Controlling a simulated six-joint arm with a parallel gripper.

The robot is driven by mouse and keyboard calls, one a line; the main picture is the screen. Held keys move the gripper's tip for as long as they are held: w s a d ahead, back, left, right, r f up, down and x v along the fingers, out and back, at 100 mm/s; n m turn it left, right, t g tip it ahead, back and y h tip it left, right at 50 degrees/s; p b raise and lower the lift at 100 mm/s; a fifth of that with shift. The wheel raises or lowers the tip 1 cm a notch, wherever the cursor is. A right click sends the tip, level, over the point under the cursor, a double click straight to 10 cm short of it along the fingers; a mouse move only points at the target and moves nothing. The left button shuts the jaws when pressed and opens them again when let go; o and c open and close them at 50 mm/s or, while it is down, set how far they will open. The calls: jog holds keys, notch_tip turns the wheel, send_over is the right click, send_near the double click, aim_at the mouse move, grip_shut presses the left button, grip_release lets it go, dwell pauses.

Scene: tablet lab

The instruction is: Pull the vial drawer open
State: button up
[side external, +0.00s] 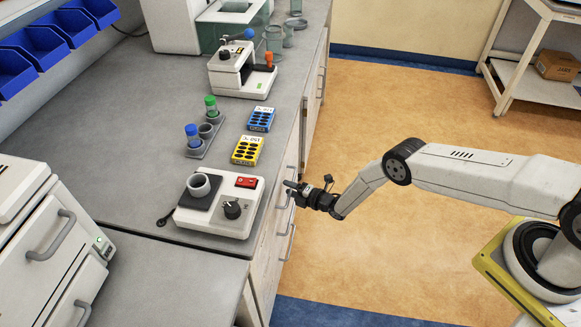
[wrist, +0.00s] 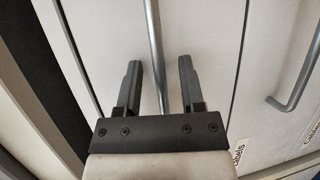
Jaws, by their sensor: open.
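My gripper (wrist: 160,66) is open, its two dark fingers on either side of a grey bar handle (wrist: 153,30) on a pale drawer front (wrist: 105,40). The bar runs between the fingers with a gap on both sides; neither finger is clearly touching it. No label for vials is readable, so I cannot tell from lettering that this is the vial drawer. In the side view, my gripper (side external: 292,187) is at the cabinet front (side external: 268,240), just below the counter edge. The drawer front looks flush with its neighbours there. The gripper hides part of the handle.
Another bar handle (wrist: 292,90) is on the neighbouring front, near a label reading "Labels" (wrist: 239,157). A white device with a red switch (side external: 222,210) stands on the counter above. The orange floor (side external: 390,110) before the cabinets is clear around my arm.

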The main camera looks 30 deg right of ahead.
dwell(0.3)
grip_shut()
jog(key=shift+w, duration=0.1)
dwell(1.2)
